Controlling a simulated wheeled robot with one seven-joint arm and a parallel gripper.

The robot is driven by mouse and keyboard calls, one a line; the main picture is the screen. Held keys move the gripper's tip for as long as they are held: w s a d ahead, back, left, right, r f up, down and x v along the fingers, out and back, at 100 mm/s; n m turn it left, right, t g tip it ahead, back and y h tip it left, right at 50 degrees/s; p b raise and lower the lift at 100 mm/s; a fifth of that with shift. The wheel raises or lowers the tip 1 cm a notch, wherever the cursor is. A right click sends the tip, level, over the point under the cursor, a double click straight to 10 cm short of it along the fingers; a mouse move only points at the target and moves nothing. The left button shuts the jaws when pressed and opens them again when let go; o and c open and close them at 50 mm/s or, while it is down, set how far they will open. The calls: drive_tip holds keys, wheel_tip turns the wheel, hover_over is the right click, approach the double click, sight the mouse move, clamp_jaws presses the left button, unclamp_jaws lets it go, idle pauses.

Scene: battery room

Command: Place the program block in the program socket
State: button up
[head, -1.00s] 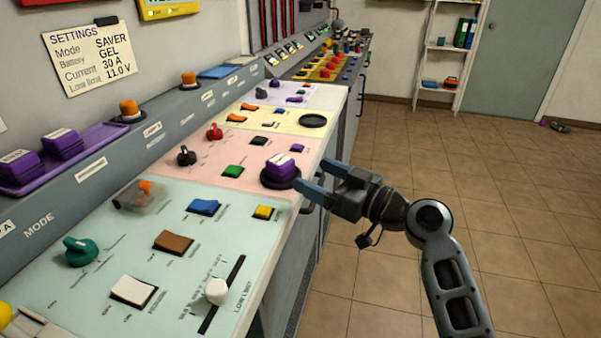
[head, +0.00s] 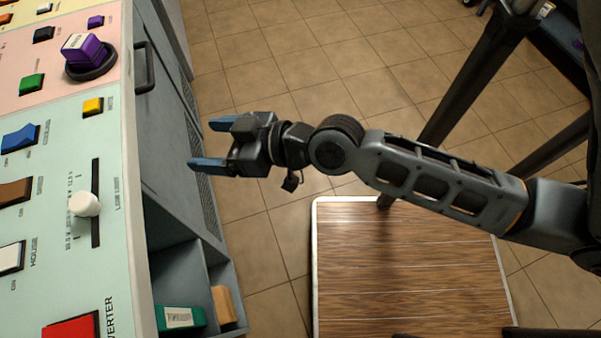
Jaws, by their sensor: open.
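A purple block (head: 84,47) with a white label on top stands at the round black socket (head: 92,70) on the pink panel, at the upper left of the head view. The block looks slightly off-centre toward the far side of the ring; I cannot tell whether it is fully seated. My gripper (head: 203,144) is open and empty, its two blue fingers pointing left toward the console. It is to the right of the console's edge, over the floor side, clearly apart from the block.
The console edge with a dark handle (head: 144,67) lies between my gripper and the panel. A white slider knob (head: 84,204), a yellow switch (head: 93,106) and a green switch (head: 32,84) are nearby. An open shelf below holds a green box (head: 180,318).

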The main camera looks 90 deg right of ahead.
drive_tip(key=s+a+r+n+y, duration=0.1)
drive_tip(key=s+a+r, duration=0.1)
drive_tip(key=s+a, duration=0.2)
drive_tip(key=s+a+r+n+y, duration=0.2)
drive_tip(key=s+a, duration=0.3)
drive_tip(key=s, duration=0.5)
drive_tip(key=shift+s+a+r+t, duration=0.15)
drive_tip(key=shift+a+r+t, duration=0.15)
drive_tip(key=shift+r, duration=0.4)
idle(1.1)
